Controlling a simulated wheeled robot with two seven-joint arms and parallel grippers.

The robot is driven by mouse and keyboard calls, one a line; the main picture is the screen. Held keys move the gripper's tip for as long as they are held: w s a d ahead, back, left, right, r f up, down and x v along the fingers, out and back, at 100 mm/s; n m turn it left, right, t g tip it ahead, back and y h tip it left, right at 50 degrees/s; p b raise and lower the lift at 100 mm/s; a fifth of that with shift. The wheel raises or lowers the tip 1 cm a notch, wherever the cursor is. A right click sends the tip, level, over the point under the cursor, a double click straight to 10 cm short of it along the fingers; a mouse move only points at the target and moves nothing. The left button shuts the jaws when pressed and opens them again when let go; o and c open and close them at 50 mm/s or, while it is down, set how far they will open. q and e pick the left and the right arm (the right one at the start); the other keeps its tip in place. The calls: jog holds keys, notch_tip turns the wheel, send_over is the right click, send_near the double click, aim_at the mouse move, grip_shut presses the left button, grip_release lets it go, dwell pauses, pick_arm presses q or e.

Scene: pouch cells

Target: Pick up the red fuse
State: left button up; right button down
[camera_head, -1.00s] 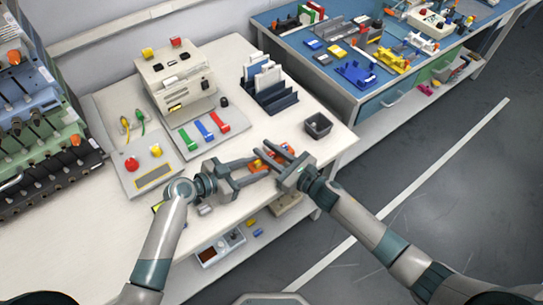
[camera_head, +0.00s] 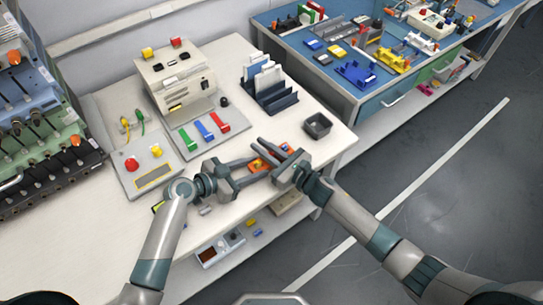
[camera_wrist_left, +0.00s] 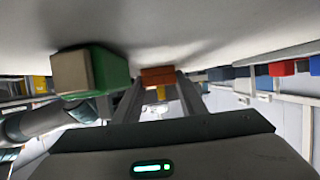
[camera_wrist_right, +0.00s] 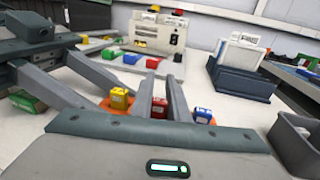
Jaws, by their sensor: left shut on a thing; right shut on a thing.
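The red fuse (camera_wrist_right: 158,106) shows between the fingers of my right gripper (camera_wrist_right: 160,92), which is shut on it. It stands between a yellow fuse (camera_wrist_right: 119,98) and a blue fuse (camera_wrist_right: 203,115), at an orange holder (camera_wrist_right: 112,110). I cannot tell whether the red fuse is clear of the holder. My left gripper (camera_wrist_left: 157,84) is shut on the orange holder (camera_wrist_left: 158,75), coming from the left side. In the head view the orange holder (camera_head: 258,165) lies near the table's front edge, partly hidden by both grippers, my right gripper (camera_head: 270,151) being at its right.
A black bin (camera_head: 317,126) stands right of the grippers. A dark rack (camera_head: 277,100) with upright cells and a panel (camera_head: 203,137) with coloured blocks stand behind. A green and beige block (camera_wrist_left: 90,72) is near my left gripper.

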notch_tip(320, 180, up, 10)
dwell(0.8)
dwell(0.3)
pick_arm(q)
jog(key=o, duration=1.2)
jog(key=shift+c, duration=0.2)
jog(key=shift+a, duration=0.1)
jog(key=v, duration=1.2)
